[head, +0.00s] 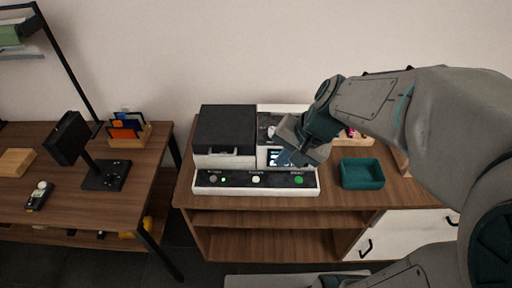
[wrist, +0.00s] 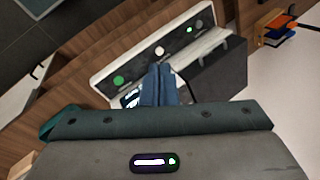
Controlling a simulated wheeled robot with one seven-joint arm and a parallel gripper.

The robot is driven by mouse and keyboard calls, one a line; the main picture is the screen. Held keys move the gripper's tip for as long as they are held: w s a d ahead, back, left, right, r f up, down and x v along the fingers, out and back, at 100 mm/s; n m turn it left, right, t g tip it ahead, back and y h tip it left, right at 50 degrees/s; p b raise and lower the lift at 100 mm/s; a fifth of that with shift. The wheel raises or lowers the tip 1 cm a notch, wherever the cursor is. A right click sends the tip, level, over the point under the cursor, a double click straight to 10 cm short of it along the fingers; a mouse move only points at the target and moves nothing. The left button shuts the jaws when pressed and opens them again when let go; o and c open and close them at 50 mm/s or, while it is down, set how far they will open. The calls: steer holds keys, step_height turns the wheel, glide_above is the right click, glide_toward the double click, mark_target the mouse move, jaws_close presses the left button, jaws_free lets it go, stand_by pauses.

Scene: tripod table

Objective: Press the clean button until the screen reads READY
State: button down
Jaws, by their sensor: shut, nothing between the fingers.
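A machine with a black-lidded box (head: 226,128) stands on the wooden cabinet. Its white front panel (head: 238,190) carries a grey button (head: 213,179), a white button (head: 256,179) and a green button (head: 299,180). The labels are too small to read surely. The wrist view also shows the white button (wrist: 159,51) and green button (wrist: 118,80). A small lit screen (head: 274,157) sits behind the panel, partly hidden by my gripper; its text is unreadable. My gripper (head: 284,161) is shut and empty.
A desk at left holds a dark monitor-like stand (head: 98,165), an organizer (head: 129,131) and a wooden block (head: 16,162). A small light glows beside the grey button.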

steer(key=w+a+f+m+t+y+b, duration=0.1)
steer(key=w+a+f+m+y+b, duration=0.3)
steer(key=w+f+m, duration=0.4)
steer(key=w+a+f, duration=0.1)
steer(key=w+f, duration=0.2)
steer(key=shift+w+f, duration=0.2)
steer(key=shift+f, duration=0.05)
steer(key=b, duration=0.6)
glide_above(259, 180)
step_height(259, 180, down, 7)
steer(key=shift+w+f, duration=0.1)
steer(key=shift+f, duration=0.1)
steer(key=shift+f+b, duration=0.7)
steer(key=shift+b, duration=0.1)
steer(key=shift+f, duration=0.1)
stand_by(0.6)
steer(key=shift+f+b, duration=0.3)
steer(key=shift+b, duration=0.2)
